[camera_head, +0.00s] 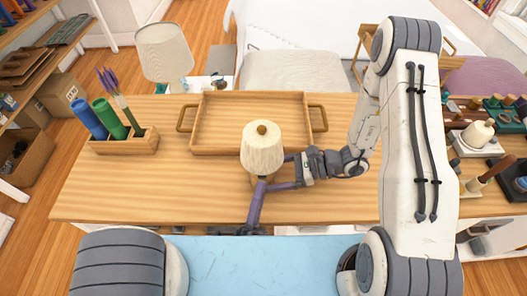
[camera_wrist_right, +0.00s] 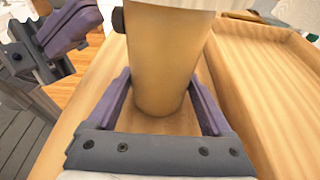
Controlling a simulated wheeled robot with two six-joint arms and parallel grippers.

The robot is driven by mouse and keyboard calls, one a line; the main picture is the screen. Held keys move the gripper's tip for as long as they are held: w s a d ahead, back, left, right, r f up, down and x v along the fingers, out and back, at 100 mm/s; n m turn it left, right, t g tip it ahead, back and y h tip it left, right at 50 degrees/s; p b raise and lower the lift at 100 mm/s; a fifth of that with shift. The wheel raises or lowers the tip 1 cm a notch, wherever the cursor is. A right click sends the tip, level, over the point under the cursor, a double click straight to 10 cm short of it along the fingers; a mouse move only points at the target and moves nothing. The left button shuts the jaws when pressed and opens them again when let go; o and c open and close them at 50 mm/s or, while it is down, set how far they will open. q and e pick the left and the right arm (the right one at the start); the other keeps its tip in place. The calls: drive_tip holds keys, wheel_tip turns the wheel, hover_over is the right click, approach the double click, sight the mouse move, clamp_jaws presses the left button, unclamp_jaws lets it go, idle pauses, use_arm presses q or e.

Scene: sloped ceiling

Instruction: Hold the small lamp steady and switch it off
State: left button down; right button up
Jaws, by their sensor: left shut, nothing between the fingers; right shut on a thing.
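The small lamp (camera_head: 263,153) has a cream pleated shade with a wooden knob on top and stands upright at the tabletop's front, before the tray. Its tan wooden body (camera_wrist_right: 163,55) fills the right wrist view, with a dark switch-like knob (camera_wrist_right: 118,19) on its side. My right gripper (camera_head: 284,171) reaches in from the right; its purple fingers are shut on the lamp body, one on each side. My left gripper (camera_head: 261,187) comes up from below, shut and empty, close to the lamp's front. It shows near the dark knob (camera_wrist_right: 75,25); whether it touches is unclear.
A wooden tray (camera_head: 249,149) with side handles lies right behind the lamp. A wooden holder (camera_head: 122,146) with blue and green cylinders and purple flowers stands at the left. A larger lamp (camera_head: 163,51) stands beyond the table (camera_head: 150,196). The tabletop's left front is clear.

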use_arm(q)
drive_tip(key=shift+w, duration=0.1)
idle(0.5)
drive_tip(key=shift+w, duration=0.55)
idle(0.4)
drive_tip(key=shift+s, duration=0.65)
drive_tip(key=shift+s, duration=3)
